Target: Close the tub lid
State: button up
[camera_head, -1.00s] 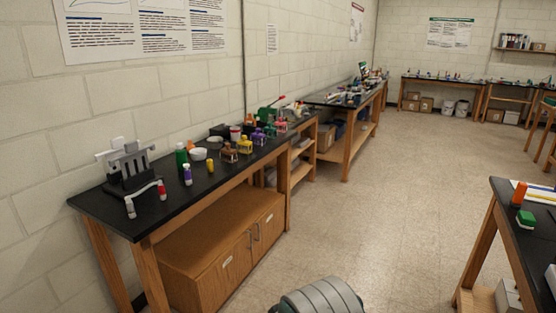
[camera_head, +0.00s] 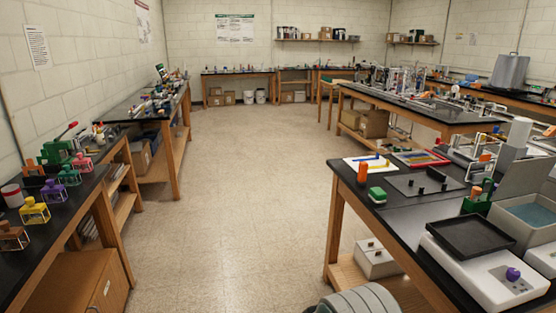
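A light grey tub (camera_head: 503,222) with a bluish inside stands at the right edge of the picture, on the black-topped bench. A grey panel (camera_head: 522,180) that looks like its lid stands raised at the tub's back, so the tub looks open. The picture's edge cuts off part of the tub. My gripper is not in view; only a grey ribbed part of mine shows at the bottom.
The right bench (camera_head: 400,222) holds a white device with a black tray (camera_head: 468,236) and a purple knob in front of the tub. An orange item and a green block sit at its left corner. Another bench (camera_head: 75,215) runs along the left. The floor (camera_head: 235,200) between is clear.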

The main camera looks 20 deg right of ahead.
aim_at(526, 175)
jog(key=i+z, duration=0.2)
jog(key=z, duration=0.2)
jog(key=i+z, duration=0.2)
jog(key=z, duration=0.2)
jog(key=i+j+z, duration=0.15)
jog(key=z, duration=0.25)
jog(key=i+j+z, duration=0.2)
jog(key=z, duration=0.2)
jog(key=i+j+z, duration=0.25)
jog(key=z, duration=0.25)
jog(key=i+j+z, duration=0.3)
jog(key=z, duration=0.15)
jog(key=i+j+z, duration=0.15)
jog(key=j+z, duration=0.35)
jog(key=i+j, duration=0.15)
jog(key=i+j+z, duration=0.15)
jog(key=j, duration=0.2)
